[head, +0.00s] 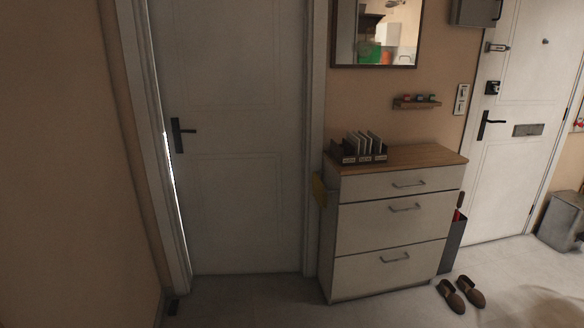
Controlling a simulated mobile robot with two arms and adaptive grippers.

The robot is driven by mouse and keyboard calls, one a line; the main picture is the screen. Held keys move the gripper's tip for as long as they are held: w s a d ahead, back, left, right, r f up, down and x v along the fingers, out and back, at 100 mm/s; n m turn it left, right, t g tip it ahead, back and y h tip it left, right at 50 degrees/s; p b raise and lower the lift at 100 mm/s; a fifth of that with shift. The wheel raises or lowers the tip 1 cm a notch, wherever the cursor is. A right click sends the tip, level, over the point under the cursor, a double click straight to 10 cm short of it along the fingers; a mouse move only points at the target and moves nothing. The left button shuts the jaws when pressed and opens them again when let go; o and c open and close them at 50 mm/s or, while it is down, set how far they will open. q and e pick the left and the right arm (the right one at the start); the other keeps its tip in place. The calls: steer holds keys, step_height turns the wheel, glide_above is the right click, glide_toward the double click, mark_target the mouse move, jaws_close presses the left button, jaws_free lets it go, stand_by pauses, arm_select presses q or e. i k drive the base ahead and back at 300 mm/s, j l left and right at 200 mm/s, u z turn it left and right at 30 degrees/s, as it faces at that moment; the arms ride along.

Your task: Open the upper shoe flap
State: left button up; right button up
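A white shoe cabinet with a wooden top (425,156) stands against the wall, right of the middle in the head view. It has a shallow top drawer (375,187) and two taller flaps below. The upper shoe flap (365,226) looks shut, with a metal bar handle (404,208) at its upper middle. The lower flap (365,273) also looks shut, with a similar handle (394,257). Neither of my grippers shows in the head view.
A pair of brown shoes (470,290) lies on the floor by the cabinet's right front. A dark umbrella stand (452,243) is at its right side. A file holder (348,154) stands on top. A white door (235,120) is left. Floor before the cabinet looks clear.

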mark_target(384, 224)
steer(key=i+z, duration=0.3)
steer(key=i, duration=0.3)
steer(key=i+j+z, duration=0.3)
steer(key=i, duration=0.3)
